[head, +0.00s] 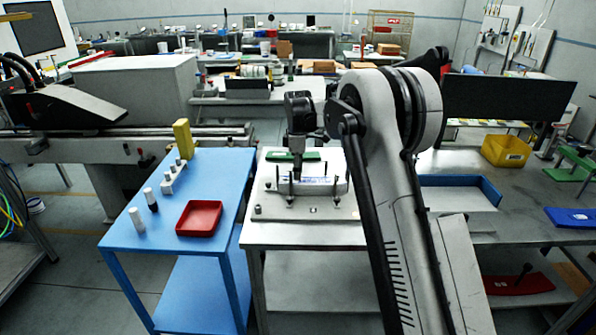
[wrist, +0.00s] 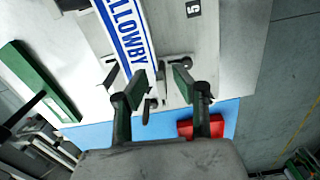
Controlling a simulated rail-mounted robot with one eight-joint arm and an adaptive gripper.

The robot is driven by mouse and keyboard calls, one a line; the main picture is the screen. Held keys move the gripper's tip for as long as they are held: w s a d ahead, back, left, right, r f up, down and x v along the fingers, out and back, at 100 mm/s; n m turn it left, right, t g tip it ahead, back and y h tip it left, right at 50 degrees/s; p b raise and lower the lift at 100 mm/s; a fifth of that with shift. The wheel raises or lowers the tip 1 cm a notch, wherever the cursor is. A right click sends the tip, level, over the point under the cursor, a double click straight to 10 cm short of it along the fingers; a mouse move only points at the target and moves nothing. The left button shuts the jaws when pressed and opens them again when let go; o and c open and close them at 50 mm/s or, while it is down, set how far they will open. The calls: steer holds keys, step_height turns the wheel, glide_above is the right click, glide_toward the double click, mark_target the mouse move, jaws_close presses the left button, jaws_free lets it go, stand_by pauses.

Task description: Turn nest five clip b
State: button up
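My gripper (wrist: 160,73) points down over the label fixture in the wrist view. Its two dark-green-padded fingers stand apart with nothing clearly held between them. A small dark clip (wrist: 150,107) shows between and below the fingers; whether it is clip b, I cannot tell. A white label strip (wrist: 126,30) with blue lettering ending "LOWBY" lies beside it. A black tag with a white 5 (wrist: 193,9) marks the nest plate (wrist: 222,45). In the head view my gripper (head: 297,178) hangs over the label block (head: 325,187), partly hiding the clips there.
A green bar (head: 308,156) lies behind the block, on the fixture's far side. The blue table (head: 175,245) to the left carries a red tray (head: 200,218), white cylinders and a yellow block (head: 183,138). A blue-edged tray (head: 460,190) is to the right of my arm.

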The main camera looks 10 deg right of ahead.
jaws_close()
steer(key=shift+s+a+m+b, duration=0.25)
steer(key=shift+a+m+b, duration=0.6)
steer(key=shift+m, duration=2.1)
steer(key=shift+s+a+m+b, duration=0.25)
steer(key=shift+m+b, duration=1.15)
steer(key=shift+m, duration=1.6)
steer(key=shift+s+a+m+b, duration=0.4)
steer(key=shift+m+b, duration=0.7)
steer(key=shift+m, duration=1.85)
steer(key=shift+w+a, duration=0.1)
steer(key=shift+a, duration=0.05)
jaws_free()
